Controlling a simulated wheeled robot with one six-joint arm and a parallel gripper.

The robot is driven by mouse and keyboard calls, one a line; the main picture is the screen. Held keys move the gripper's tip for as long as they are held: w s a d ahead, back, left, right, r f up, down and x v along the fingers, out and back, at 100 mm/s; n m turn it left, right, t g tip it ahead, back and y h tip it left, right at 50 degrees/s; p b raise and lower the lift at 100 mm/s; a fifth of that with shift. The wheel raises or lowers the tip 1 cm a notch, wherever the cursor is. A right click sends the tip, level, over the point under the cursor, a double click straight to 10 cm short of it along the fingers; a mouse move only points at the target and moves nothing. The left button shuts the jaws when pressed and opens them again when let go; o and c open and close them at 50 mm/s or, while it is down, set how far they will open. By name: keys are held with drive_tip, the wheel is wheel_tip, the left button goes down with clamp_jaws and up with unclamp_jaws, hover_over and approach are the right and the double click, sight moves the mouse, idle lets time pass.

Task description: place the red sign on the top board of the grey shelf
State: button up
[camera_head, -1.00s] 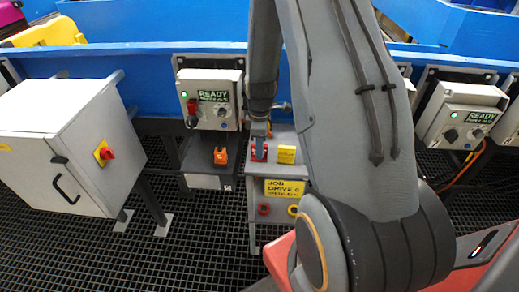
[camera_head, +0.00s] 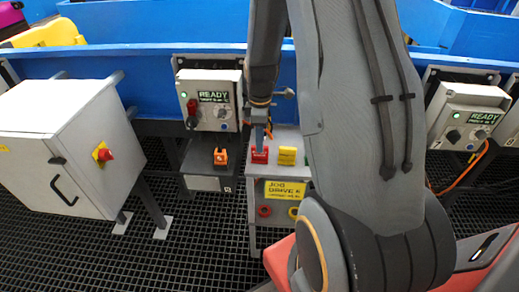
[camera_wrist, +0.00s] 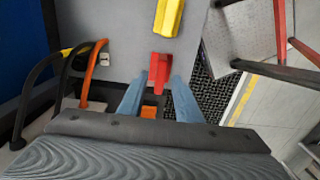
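The red sign (camera_head: 260,156) stands on the top board of the grey shelf (camera_head: 288,138), left of a yellow sign (camera_head: 287,156). In the wrist view the red sign (camera_wrist: 159,68) is between my two blue-grey fingertips, with the yellow sign (camera_wrist: 168,17) beyond it on the grey board (camera_wrist: 120,30). My gripper (camera_wrist: 160,80) is open, its fingers on either side of the red sign. In the head view my gripper (camera_head: 261,145) is just above the sign. Whether a finger still touches it cannot be told.
An orange sign (camera_head: 221,157) stands on a dark stand to the left. A control box (camera_head: 210,100) with a green lamp is behind. A white cabinet (camera_head: 60,140) stands at the left, and the blue conveyor (camera_head: 150,70) runs along the back.

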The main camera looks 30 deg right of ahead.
wheel_tip(320, 180, up, 6)
drive_tip(key=shift+r+b, duration=0.15)
drive_tip(key=shift+b, duration=0.35)
drive_tip(key=shift+r, duration=0.25)
drive_tip(key=s+a+r+m, duration=0.3)
drive_tip(key=s+a+m, duration=0.8)
drive_tip(key=s+a, duration=0.3)
drive_tip(key=shift+s+a+r+t, duration=0.35)
drive_tip(key=shift+s+r+t, duration=0.05)
drive_tip(key=shift+s, duration=0.25)
drive_tip(key=shift+d, duration=0.1)
